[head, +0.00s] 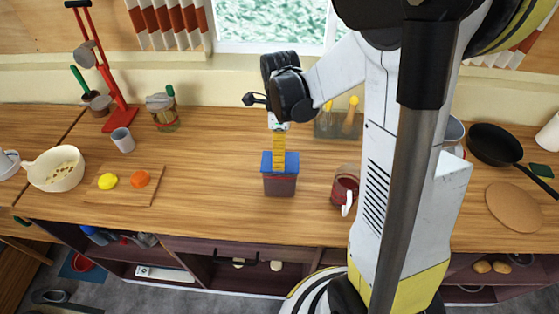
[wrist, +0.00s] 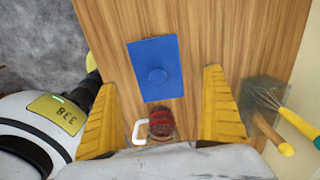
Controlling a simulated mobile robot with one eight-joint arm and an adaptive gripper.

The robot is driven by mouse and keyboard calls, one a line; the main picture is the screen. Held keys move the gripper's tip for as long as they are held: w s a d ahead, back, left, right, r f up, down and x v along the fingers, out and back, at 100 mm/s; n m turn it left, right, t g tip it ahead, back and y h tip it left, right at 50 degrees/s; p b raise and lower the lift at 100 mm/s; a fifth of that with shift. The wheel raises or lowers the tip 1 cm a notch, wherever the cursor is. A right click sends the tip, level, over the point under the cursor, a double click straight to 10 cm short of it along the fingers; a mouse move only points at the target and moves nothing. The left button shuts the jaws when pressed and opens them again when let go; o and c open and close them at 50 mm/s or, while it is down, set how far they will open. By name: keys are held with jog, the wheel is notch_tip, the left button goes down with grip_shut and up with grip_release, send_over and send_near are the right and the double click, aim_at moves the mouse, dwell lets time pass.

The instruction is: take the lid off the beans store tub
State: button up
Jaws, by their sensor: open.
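The tub (head: 279,186) is a dark, see-through box with a reddish band, upright on the wooden counter. Its flat blue lid (head: 291,158) is on top. In the wrist view the lid (wrist: 140,60) is a blue rectangle with a small round knob (wrist: 157,76) in its middle. My gripper (head: 279,162) points down over the lid with its yellow fingers. In the wrist view my gripper (wrist: 160,80) is open and empty, with one finger on each side of the lid's lower part. I cannot tell whether the fingertips touch the lid. No label is readable on the tub.
A red mug (head: 343,186) with a white handle stands right of the tub. A utensil holder (head: 331,127) stands behind. A cutting board (head: 121,190) with a lemon and an orange lies left; a black pan (head: 494,145) is right. Counter left of the tub is clear.

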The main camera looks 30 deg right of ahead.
notch_tip(320, 180, down, 4)
jog(key=shift+s+a+f+b, duration=0.1)
jog(key=shift+f+b, duration=0.1)
jog(key=shift+b, duration=0.2)
jog(key=c, duration=1.1)
jog(key=shift+r, duration=0.15)
jog(key=shift+c, duration=0.2)
